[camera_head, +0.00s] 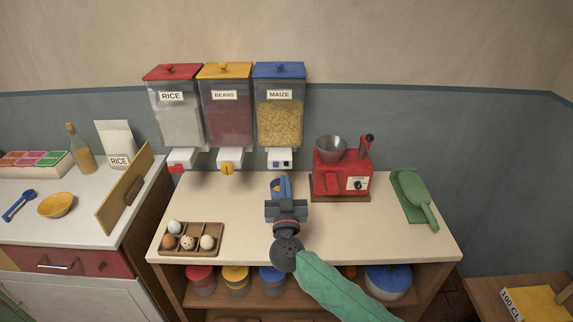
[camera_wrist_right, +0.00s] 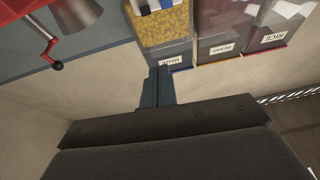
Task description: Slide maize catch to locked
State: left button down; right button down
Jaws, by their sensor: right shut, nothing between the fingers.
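The maize dispenser (camera_head: 279,122) hangs on the wall, with a blue lid, a clear bin of yellow maize and a label. Its white outlet block (camera_head: 280,153) below carries small blue parts of the catch (camera_head: 276,164); their exact setting is too small to tell. My right gripper (camera_head: 285,180) is shut and empty, below and in front of the outlet, apart from it. In the wrist view the maize bin (camera_wrist_right: 166,28) shows upside down beyond the shut fingers (camera_wrist_right: 157,85). A blue container (camera_head: 275,188) with yellow on it is partly hidden behind the gripper. My left gripper is out of view.
Rice (camera_head: 179,115) and beans (camera_head: 226,115) dispensers hang to the left. A red mill (camera_head: 328,180) with a metal funnel stands right of the gripper. A green scoop (camera_head: 412,195) lies farther right; an egg tray (camera_head: 191,250) is front left. Bare counter lies between.

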aim_at(287, 166)
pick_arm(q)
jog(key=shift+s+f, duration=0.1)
pick_arm(e)
jog(key=shift+w+d+h, duration=0.2)
jog(key=shift+w+h, duration=0.1)
jog(key=shift+h, duration=0.1)
